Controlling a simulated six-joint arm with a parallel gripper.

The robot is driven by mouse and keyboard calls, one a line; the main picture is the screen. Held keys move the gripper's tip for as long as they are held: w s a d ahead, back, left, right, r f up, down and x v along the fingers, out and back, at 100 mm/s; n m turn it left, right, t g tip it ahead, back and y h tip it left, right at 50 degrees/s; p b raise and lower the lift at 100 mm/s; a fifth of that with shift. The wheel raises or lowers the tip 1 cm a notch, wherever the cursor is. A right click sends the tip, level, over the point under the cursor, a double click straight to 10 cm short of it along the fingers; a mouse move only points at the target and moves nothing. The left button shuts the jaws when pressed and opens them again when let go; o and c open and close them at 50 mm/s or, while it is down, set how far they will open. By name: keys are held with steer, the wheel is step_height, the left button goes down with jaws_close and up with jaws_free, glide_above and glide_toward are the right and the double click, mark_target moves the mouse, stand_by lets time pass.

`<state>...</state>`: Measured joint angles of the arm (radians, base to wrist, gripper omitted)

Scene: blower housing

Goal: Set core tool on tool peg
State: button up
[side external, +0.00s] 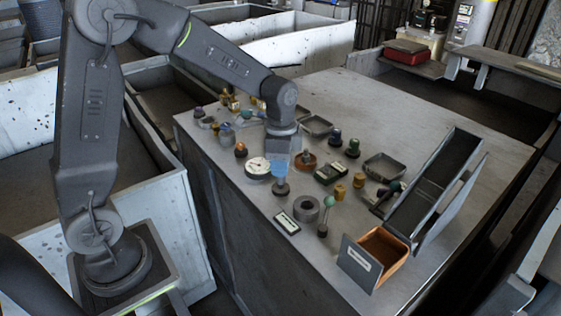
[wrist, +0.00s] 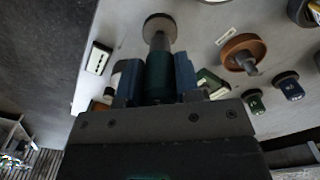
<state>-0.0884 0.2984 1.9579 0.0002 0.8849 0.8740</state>
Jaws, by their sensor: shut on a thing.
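My gripper (side external: 281,166) has blue fingers and points down low over the near part of the grey table. In the wrist view my gripper (wrist: 160,66) is shut on a dark teal cylindrical tool (wrist: 159,82), which I take for the core tool. A grey stem and a round dark disc (wrist: 160,24) line up with the tool's far end. In the side view the disc (side external: 281,189) is just below the fingers. I cannot tell whether stem and disc belong to the tool or to a peg. No separate piece is clearly the tool peg.
A round gauge (side external: 257,168) is close left of my gripper. An orange round dish (side external: 305,162) with a post is close right. A grey ring (side external: 306,208), a green-knobbed lever (side external: 325,212) and a white-faced box (side external: 287,222) are in front. A tilted chute (side external: 435,185) stands right.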

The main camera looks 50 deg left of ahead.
steer(key=shift+f, duration=0.9)
steer(key=o, duration=1.4)
steer(key=shift+r, duration=3.75)
